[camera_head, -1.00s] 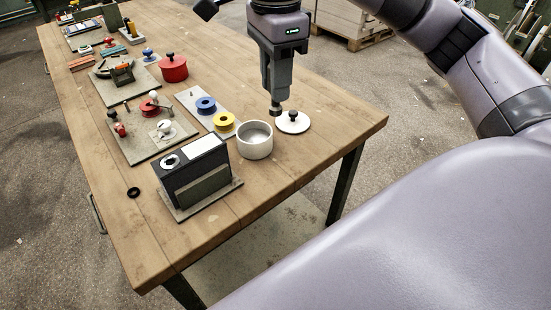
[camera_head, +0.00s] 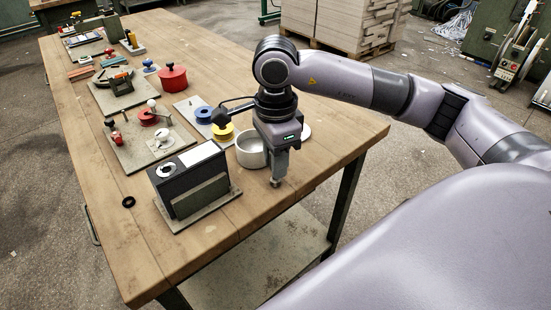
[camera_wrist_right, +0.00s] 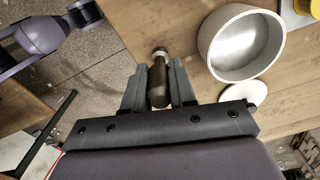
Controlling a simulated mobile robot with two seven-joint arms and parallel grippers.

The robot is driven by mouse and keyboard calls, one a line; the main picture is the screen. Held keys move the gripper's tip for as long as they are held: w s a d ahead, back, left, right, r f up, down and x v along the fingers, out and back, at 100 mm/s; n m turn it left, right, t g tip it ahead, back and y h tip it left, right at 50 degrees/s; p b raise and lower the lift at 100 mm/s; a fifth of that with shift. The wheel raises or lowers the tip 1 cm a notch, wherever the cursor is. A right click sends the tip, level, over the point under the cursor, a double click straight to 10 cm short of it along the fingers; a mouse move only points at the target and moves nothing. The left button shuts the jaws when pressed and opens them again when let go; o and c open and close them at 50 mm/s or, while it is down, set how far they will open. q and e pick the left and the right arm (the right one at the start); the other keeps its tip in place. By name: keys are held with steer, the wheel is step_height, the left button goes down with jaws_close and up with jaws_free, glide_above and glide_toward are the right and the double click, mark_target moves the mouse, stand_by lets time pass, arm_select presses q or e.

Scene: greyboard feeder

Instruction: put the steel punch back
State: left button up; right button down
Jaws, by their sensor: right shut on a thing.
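My right gripper (camera_head: 276,178) is shut on the steel punch, pointing down near the table's front right edge. In the right wrist view the gripper (camera_wrist_right: 158,75) clasps the punch (camera_wrist_right: 158,88), a dark cylinder with a paler end, between its two fingers. In the head view only a small tip of the punch (camera_head: 275,184) shows below the fingers. I cannot tell whether the tip touches the table. My left gripper is not in view.
A white pot (camera_head: 250,150) stands just behind the gripper; its lid (camera_wrist_right: 243,93) lies beside it. A dark box (camera_head: 190,182) on a grey plate stands to the left. A black ring (camera_head: 128,202) lies farther left. Several fixtures fill the far table (camera_head: 112,225).

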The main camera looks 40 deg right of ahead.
steer(key=shift+f, duration=0.1)
steer(key=shift+f, duration=0.15)
steer(key=c, duration=0.9)
jaws_free()
steer(key=shift+r, duration=0.25)
step_height(320, 180, up, 11)
steer(key=shift+f+p, duration=0.1)
steer(key=shift+p, duration=0.3)
steer(key=shift+r, duration=0.55)
